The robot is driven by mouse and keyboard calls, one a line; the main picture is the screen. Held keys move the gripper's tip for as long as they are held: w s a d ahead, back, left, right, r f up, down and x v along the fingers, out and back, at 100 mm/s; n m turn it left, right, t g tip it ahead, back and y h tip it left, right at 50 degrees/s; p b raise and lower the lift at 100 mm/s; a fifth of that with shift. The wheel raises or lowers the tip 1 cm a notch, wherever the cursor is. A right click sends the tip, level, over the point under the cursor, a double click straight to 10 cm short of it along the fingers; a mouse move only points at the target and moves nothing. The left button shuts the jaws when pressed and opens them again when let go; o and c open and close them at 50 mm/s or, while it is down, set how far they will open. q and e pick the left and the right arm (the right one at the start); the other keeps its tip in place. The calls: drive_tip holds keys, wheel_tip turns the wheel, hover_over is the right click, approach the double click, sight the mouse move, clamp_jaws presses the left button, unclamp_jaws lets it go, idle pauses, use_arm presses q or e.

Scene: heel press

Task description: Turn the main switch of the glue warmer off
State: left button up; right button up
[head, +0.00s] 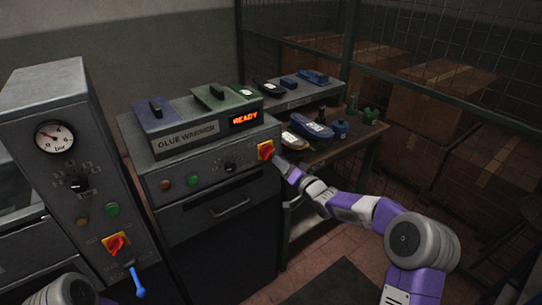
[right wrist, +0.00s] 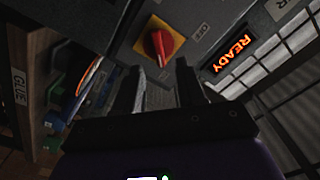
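The glue warmer (head: 215,165) is a grey cabinet in the middle of the head view, with a lit orange READY display (head: 244,119). Its main switch (head: 265,150) is a red rotary handle on a yellow plate at the right end of the front panel. In the right wrist view the switch (right wrist: 158,42) lies just beyond the fingertips, roughly between their lines. My right gripper (right wrist: 158,78) is open and empty, its two dark fingers apart and not visibly touching the handle. In the head view the right gripper (head: 279,163) is close in front of the switch. My left gripper is out of view.
A similar red and yellow switch (head: 116,244) is on the left machine, which has a pressure gauge (head: 54,137) and a blue-ended lever (head: 138,283). A knob (head: 229,167) sits left of the main switch. A bench (head: 340,147) with shoes stands right, before a mesh fence.

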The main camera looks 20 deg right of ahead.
sight(270, 155)
drive_tip(key=shift+x, duration=3.35)
drive_tip(key=shift+f, duration=0.2)
clamp_jaws()
